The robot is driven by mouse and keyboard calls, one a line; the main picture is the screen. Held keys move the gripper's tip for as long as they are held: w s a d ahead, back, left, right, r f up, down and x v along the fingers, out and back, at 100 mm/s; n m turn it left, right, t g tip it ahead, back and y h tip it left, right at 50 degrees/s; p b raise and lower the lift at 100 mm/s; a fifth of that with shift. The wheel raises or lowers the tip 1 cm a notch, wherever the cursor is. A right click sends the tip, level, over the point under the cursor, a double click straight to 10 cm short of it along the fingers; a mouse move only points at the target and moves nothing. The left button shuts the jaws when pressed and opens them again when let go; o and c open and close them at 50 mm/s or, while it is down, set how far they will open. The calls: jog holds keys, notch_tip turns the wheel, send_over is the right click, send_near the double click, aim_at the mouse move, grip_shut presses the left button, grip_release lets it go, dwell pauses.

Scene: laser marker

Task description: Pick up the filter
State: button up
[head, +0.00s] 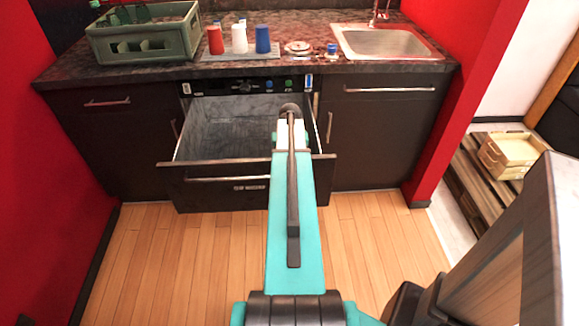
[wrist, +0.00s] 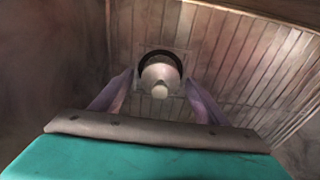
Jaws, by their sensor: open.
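The filter (wrist: 160,75) shows in the wrist view as a pale grey, rounded piece with a small knob, set in a dark round opening in the ribbed floor of the open pull-out compartment. My gripper (wrist: 160,84) is open, with its two purple fingers apart to the left and right of the filter in the picture. I cannot tell how far above the filter the fingertips are, and I see no contact. In the head view the compartment (head: 183,170) is pulled out under the counter, and my arm hides the filter and the gripper there.
The counter (head: 180,73) holds a green crate (head: 145,45) with bottles, red, white and blue cups (head: 239,40), and a sink (head: 388,42). The compartment's walls surround the gripper. Wooden floor is clear in front. Wooden boxes (head: 508,152) stand at the right.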

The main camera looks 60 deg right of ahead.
dwell(0.4)
jog(key=c, duration=1.2)
jog(key=shift+r, duration=0.2)
jog(key=shift+r, duration=4.85)
